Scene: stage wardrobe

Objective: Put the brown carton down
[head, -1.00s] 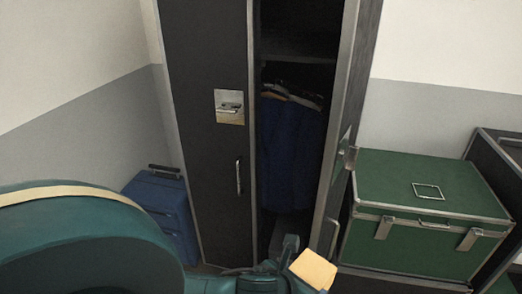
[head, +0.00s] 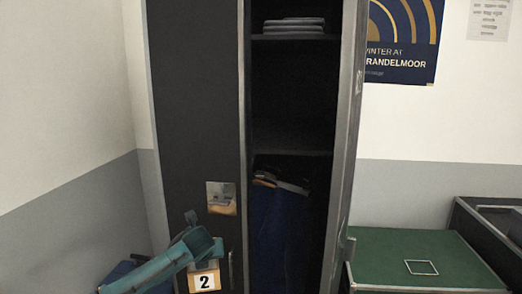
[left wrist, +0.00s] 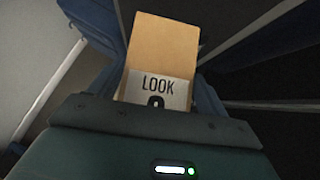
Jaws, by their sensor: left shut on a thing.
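The brown carton (head: 216,268) is a small tan box with a white label reading 2. In the left wrist view the carton (left wrist: 162,45) points away from the wrist, and its label reads LOOK above a partly hidden figure. My left gripper (head: 203,262) is shut on the carton and holds it in front of the wardrobe's closed left door. In the left wrist view the gripper's edge (left wrist: 155,106) covers the carton's near end. My right gripper is in neither view.
The dark wardrobe (head: 195,110) has its right side open, showing folded cloths (head: 293,27) on a shelf and hanging blue garments (head: 272,235). A green case (head: 415,245) stands at right. A blue suitcase (head: 117,274) is partly behind my arm at lower left.

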